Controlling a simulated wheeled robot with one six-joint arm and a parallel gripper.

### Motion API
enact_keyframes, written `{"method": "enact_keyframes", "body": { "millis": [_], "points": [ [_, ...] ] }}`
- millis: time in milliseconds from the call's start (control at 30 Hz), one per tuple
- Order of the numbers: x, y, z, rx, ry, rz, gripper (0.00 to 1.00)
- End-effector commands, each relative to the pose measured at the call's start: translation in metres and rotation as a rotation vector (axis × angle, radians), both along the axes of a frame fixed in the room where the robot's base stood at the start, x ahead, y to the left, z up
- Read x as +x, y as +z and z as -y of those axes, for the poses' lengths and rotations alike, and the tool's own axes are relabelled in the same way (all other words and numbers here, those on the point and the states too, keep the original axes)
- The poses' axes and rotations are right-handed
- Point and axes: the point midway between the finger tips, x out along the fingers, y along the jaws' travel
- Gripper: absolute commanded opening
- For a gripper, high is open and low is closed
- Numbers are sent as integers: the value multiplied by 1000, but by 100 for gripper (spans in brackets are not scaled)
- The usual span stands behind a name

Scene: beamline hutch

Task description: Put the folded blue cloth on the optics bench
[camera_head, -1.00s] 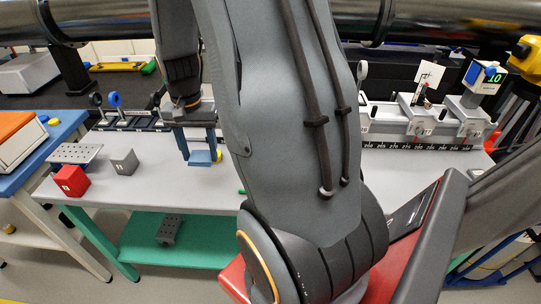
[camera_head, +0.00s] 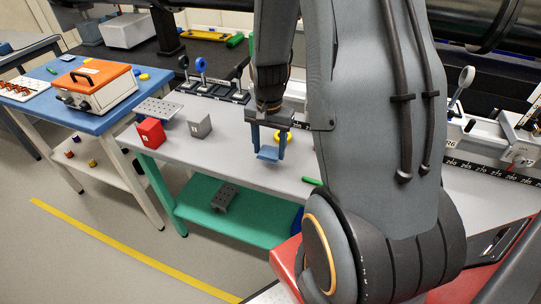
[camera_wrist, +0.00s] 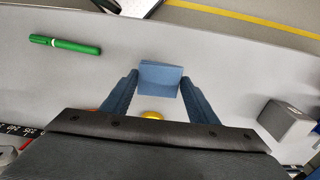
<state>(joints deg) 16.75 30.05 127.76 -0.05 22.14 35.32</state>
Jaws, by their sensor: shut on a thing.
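The folded blue cloth (camera_head: 268,153) is a small flat blue piece between the fingers of my gripper (camera_head: 267,146). In the wrist view the cloth (camera_wrist: 160,78) spans the gap between the two blue fingertips (camera_wrist: 159,84), and the gripper is shut on it. The grey-topped bench (camera_head: 240,155), which looks like the optics bench, lies under the gripper. The cloth appears to be above its top; I cannot tell the exact gap. My arm hides the bench's middle right part.
A green marker (camera_head: 312,181) lies near the front edge. A blue table (camera_head: 68,88) stands at left.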

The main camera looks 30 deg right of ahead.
Motion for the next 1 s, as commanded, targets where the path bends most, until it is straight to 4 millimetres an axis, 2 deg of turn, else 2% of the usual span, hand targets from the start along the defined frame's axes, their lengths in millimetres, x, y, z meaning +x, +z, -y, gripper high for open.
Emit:
{"method": "enact_keyframes", "body": {
  "millis": [300,767,800,900,1000],
  "points": [
    [-1,-35,0,1,0,-2,33],
    [0,-42,0,1,0,-1,33],
    [0,-43,0,0,0,0,55],
    [0,-42,0,0,0,0,72],
    [0,-42,0,0,0,0,72]
  ]
}}
